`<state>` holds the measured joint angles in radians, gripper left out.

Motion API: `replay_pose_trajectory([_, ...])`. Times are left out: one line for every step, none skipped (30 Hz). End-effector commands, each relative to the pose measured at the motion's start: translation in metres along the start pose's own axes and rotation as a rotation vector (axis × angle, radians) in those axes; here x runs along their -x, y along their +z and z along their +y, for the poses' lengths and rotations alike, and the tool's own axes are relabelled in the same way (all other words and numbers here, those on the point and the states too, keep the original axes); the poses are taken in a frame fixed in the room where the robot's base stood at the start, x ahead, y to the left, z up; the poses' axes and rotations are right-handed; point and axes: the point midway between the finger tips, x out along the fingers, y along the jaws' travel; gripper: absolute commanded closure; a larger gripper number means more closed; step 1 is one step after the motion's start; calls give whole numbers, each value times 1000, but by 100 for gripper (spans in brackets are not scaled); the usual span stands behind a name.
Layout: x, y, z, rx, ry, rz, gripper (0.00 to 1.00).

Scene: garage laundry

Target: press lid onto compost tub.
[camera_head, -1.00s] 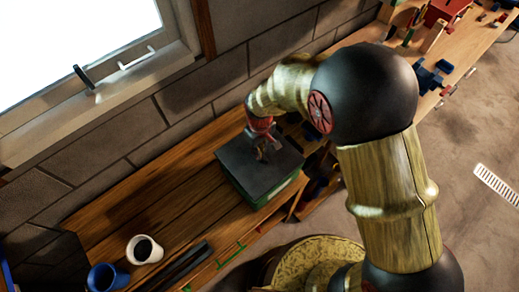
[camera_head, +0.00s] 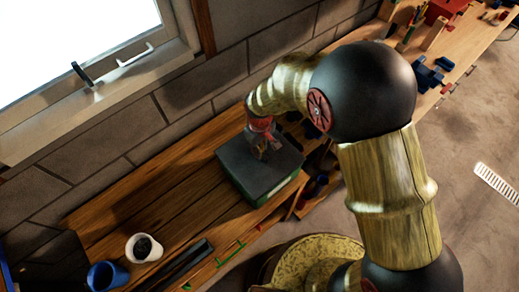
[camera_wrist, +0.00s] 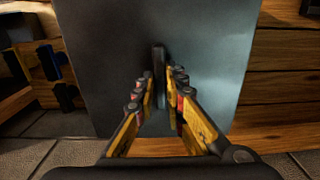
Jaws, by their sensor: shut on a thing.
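The compost tub (camera_head: 273,196) is a green box on the wooden workbench. A dark grey flat lid (camera_head: 234,157) lies over its top in the head view. In the wrist view the lid (camera_wrist: 105,55) fills the middle, with a thin dark upright handle (camera_wrist: 159,62) at its centre. My gripper (camera_head: 262,150) is over the middle of the lid, and in the wrist view its fingers (camera_wrist: 160,85) are closed around the handle. Whether the lid is fully seated on the rim is hard to tell.
A white cup (camera_head: 144,247) with dark contents and a blue cup (camera_head: 104,276) stand at the bench's left end. Long dark bars (camera_head: 180,265) lie near its front edge. Bare planks (camera_head: 175,190) lie left of the tub. Tools and blocks (camera_head: 432,75) are at the far right.

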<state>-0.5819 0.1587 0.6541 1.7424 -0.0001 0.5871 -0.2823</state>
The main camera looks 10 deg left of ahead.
Motion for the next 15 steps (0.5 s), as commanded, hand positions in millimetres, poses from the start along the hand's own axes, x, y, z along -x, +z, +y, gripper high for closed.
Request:
replay_pose_trajectory([0,0,0,0,0,1,100])
replay_pose_trajectory([0,0,0,0,0,1,100])
replay_pose_trajectory([0,0,0,0,0,1,100])
replay_pose_trajectory([0,0,0,0,0,1,100])
replay_pose_trajectory([0,0,0,0,0,1,100])
replay_pose_trajectory([0,0,0,0,0,1,100])
replay_pose_trajectory([0,0,0,0,0,1,100])
replay_pose_trajectory([0,0,0,0,0,1,100])
replay_pose_trajectory([0,0,0,0,0,1,100])
replay_pose_trajectory([0,0,0,0,0,1,100])
replay_pose_trajectory([-1,0,0,0,0,1,100])
replay_pose_trajectory([-1,0,0,0,0,1,100])
replay_pose_trajectory([-2,0,0,0,0,1,100])
replay_pose_trajectory([-2,0,0,0,0,1,100])
replay_pose_trajectory([-3,0,0,0,0,0,100])
